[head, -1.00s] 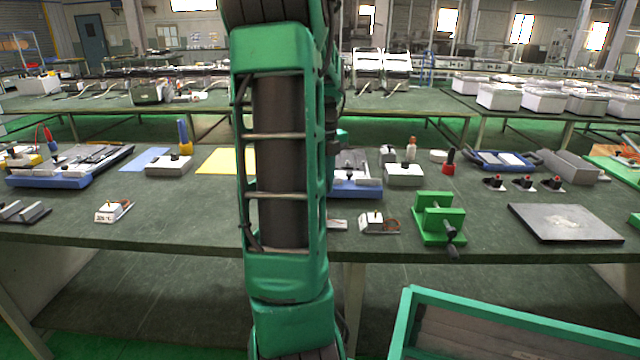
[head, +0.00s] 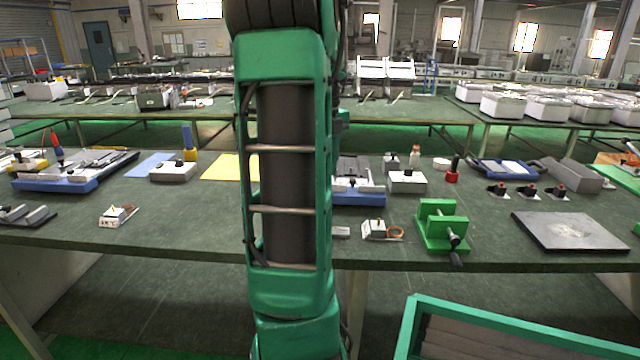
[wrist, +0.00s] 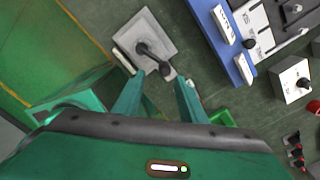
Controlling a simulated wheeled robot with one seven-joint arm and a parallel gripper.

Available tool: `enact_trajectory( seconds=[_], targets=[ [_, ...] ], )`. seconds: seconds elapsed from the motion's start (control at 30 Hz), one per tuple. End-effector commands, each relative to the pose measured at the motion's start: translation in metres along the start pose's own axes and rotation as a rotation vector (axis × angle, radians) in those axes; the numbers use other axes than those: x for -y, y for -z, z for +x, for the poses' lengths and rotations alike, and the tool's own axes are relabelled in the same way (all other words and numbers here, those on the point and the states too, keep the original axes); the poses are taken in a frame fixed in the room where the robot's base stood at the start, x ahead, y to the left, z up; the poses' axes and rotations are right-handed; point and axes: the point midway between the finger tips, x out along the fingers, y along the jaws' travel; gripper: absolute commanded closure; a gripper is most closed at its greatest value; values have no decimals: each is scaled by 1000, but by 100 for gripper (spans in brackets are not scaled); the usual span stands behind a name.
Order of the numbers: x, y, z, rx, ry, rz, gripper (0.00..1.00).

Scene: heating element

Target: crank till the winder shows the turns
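A grey square block with a black crank (wrist: 150,55) shows in the wrist view, close to the table's front edge; it appears to be the winder. Its arm runs from a central hub to a dark knob. My gripper (wrist: 160,77) is open, its two green fingers apart, with the knob between or just beyond the tips. I cannot tell whether either finger touches it. No turn count is readable. In the head view my arm hides the gripper and most of this block.
A blue tray (head: 358,197) stands beside the block; it also shows in the wrist view (wrist: 221,40). A green stand with a black handle (head: 440,228) and a small white box with a copper coil (head: 376,230) sit to the right. A dark flat plate (head: 570,232) lies farther right.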

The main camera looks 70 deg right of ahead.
Motion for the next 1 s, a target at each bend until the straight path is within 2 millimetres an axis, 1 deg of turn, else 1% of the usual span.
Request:
enact_trajectory(
  seconds=[0.03,0.2,0.33,0.57,0.6,0.63,0.67,0.7,0.73,0.77,0.87,0.97,1.0],
  targets=[
    [0,-1,-8,2,2,-1,62],
    [-1,-2,-26,1,1,-3,62],
    [-2,-2,-31,0,-1,-3,62],
    [-2,-2,-32,0,-1,-3,62],
    [-2,-2,-32,0,-1,-3,67],
    [-2,-2,-32,0,-1,-5,74],
    [-3,-2,-32,0,-1,-10,81],
    [-6,-2,-31,1,-2,-25,91],
    [-9,-3,-31,2,-3,-44,98],
    [-13,-4,-31,4,-3,-72,100],
    [-37,-6,-27,10,-10,-225,100],
    [-72,-5,-22,20,-18,-462,100],
    [-88,-4,-18,24,-20,-572,100]
  ],
)
